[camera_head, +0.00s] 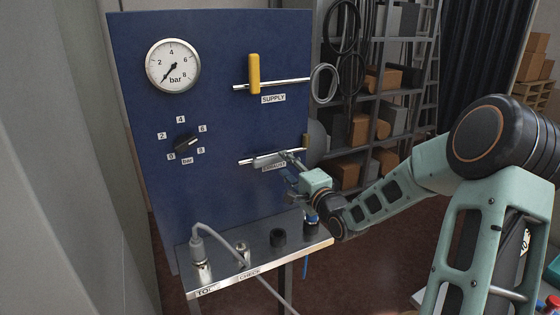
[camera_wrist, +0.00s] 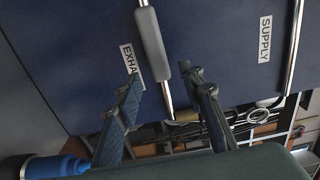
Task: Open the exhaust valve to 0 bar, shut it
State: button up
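The exhaust valve's grey handle (camera_head: 268,161) lies along its silver pipe on the blue panel, above the partly hidden EXHAUST label. In the wrist view the handle (camera_wrist: 151,45) runs nearly parallel to the pipe. My gripper (camera_head: 289,162) is at the right end of this handle. In the wrist view my gripper (camera_wrist: 162,82) is open, its fingers on either side of the pipe and the handle's near end. I see no clear contact. The round pressure gauge (camera_head: 173,66) has its needle pointing lower left, near the bottom of the scale.
The yellow supply handle (camera_head: 254,74) stands upright across its pipe. A black knob (camera_head: 186,143) sits within a bar scale. Storage racks stand behind at right.

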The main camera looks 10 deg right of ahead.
jog(key=v, duration=0.6)
jog(key=shift+s, duration=0.25)
